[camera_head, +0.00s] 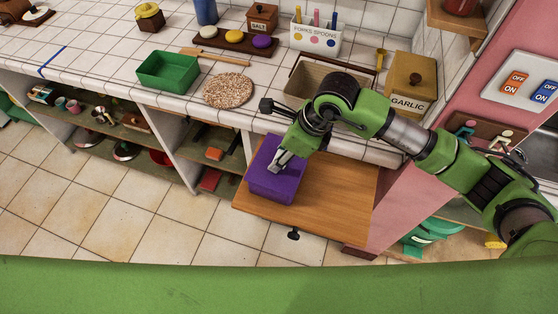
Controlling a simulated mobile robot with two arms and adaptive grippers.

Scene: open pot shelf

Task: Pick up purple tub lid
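A purple rectangular tub (273,187) sits on a wooden pull-out board or drawer top (335,205) below the counter. I cannot tell clearly whether its purple top is a separate lid. My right gripper (282,162) reaches down from the arm coming in at the right, with its pale fingertips at the upper part of the purple tub. The fingers look close together, but the view is too small to show whether they hold anything. A small round purple piece (262,41) lies on a dark wooden strip on the counter. My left gripper is not in view.
The tiled counter holds an open green tub (168,72), a round speckled mat (228,90), a tan bin (312,82) and a garlic box (409,82). Open shelves (120,125) lie below at left.

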